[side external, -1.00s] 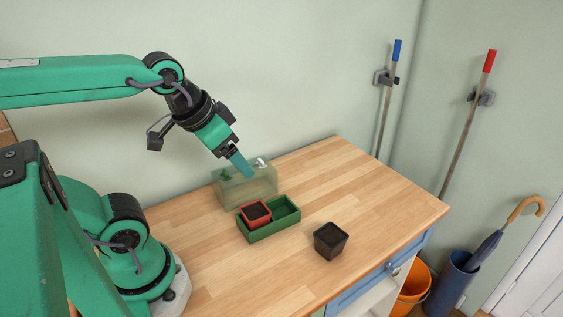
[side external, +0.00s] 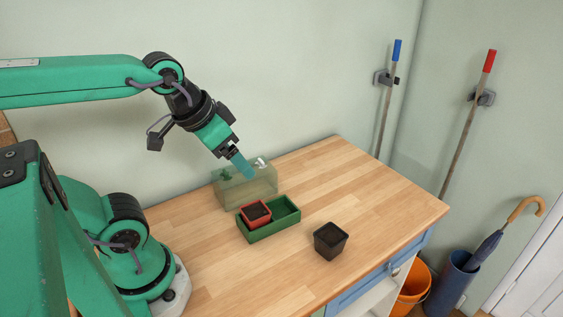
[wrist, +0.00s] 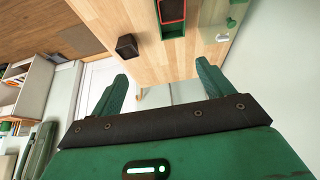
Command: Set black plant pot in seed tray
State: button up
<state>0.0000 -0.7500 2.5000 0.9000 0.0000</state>
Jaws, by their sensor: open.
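The black plant pot (side external: 330,241) stands upright on the wooden worktop, to the right of the seed tray and apart from it. It also shows in the wrist view (wrist: 127,46). The green seed tray (side external: 272,231) lies on the worktop; a red pot (side external: 256,213) with dark soil sits in its left part, and its right part is empty. The tray shows partly in the wrist view (wrist: 173,98). My gripper (side external: 244,168) is raised above the worktop, behind the tray, in front of a translucent box. In the wrist view its fingers (wrist: 163,88) are apart with nothing between them.
A translucent greenish box (side external: 246,188) stands behind the tray near the wall. The wooden worktop (side external: 370,195) is clear on the right and towards the back. An orange bucket (side external: 414,288) and a blue umbrella stand (side external: 456,279) are on the floor beyond its right edge.

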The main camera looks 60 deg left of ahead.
jog(key=n+g, duration=0.1)
jog(key=g, duration=0.5)
send_over(331, 236)
notch_tip(331, 236, down, 13)
jog(key=shift+r, duration=0.2)
jog(key=shift+f, duration=1.25)
jog(key=shift+f, duration=0.1)
